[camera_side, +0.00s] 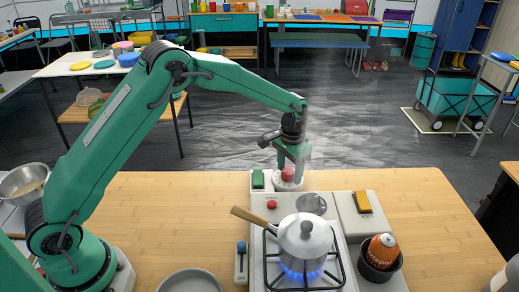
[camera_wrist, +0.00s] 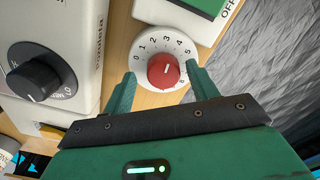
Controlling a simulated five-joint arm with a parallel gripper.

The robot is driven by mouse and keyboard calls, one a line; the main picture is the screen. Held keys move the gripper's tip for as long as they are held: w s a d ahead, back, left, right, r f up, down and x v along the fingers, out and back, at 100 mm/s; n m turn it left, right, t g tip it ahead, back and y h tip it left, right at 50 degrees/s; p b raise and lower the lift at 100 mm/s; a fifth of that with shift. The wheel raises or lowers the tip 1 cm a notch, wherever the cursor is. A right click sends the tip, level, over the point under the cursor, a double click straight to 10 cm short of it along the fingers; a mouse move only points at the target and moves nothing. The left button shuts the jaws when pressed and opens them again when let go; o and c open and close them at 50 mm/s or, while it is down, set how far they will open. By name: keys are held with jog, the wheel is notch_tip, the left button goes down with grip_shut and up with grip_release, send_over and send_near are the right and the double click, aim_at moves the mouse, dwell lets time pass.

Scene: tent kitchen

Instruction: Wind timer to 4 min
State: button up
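In the side view the timer's red knob (camera_side: 288,174) shows at the back of the counter, under my gripper (camera_side: 293,160). In the wrist view my gripper (camera_wrist: 163,76) is open. Its two green fingers stand on either side of the knob, with gaps between them and it.
A steaming pot (camera_side: 304,236) sits on a lit burner in front of the timer. A box with a green switch (camera_side: 258,179) stands close left, and one with a yellow switch (camera_side: 362,202) at right. A stove knob (camera_wrist: 35,80) shows left in the wrist view.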

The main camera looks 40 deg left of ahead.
aim_at(291, 171)
jog(key=shift+a, duration=0.1)
jog(key=shift+r, duration=3.9)
jog(key=n, duration=0.5)
jog(key=shift+w, duration=0.15)
jog(key=n, duration=0.5)
jog(key=shift+w+g, duration=0.1)
jog(key=shift+g, duration=0.2)
jog(key=shift+f, duration=0.1)
jog(key=shift+f, duration=3.85)
jog(key=c, duration=1)
